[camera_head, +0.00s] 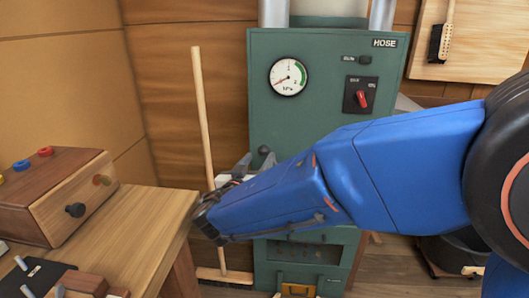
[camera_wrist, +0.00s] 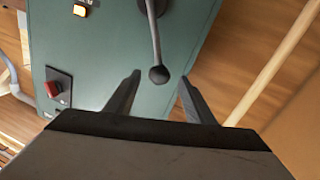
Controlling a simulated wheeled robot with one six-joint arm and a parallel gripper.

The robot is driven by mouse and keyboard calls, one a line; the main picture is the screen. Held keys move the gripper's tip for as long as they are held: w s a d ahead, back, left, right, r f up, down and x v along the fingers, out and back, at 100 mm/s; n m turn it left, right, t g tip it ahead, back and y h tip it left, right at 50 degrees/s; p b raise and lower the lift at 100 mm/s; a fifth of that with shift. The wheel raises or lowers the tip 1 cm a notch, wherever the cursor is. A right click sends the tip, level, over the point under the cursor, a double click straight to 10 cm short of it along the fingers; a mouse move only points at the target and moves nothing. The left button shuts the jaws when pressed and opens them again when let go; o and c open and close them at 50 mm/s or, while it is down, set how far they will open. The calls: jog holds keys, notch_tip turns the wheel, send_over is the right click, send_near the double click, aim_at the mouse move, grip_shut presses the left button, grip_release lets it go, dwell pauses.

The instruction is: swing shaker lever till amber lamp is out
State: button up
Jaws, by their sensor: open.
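The shaker lever is a thin grey rod with a dark ball knob (camera_wrist: 158,75); in the wrist view it reaches down from a dark pivot at the top edge. My gripper (camera_wrist: 160,87) is open, its two dark fingers on either side of the knob with gaps showing on both sides. I see no contact. In the head view my blue arm crosses in front of the cabinet and hides the lamp and most of the lever.
A red rotary switch (camera_head: 362,98) and a pressure gauge (camera_head: 288,76) are on the cabinet's upper front. A broom (camera_head: 202,110) leans left of the cabinet. A wooden bench (camera_head: 145,225) with a wooden box (camera_head: 60,190) stands at the left, close to my gripper.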

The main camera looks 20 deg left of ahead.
aim_at(262, 154)
jog(key=shift+w+a, duration=0.1)
jog(key=shift+w, duration=2.75)
grip_shut()
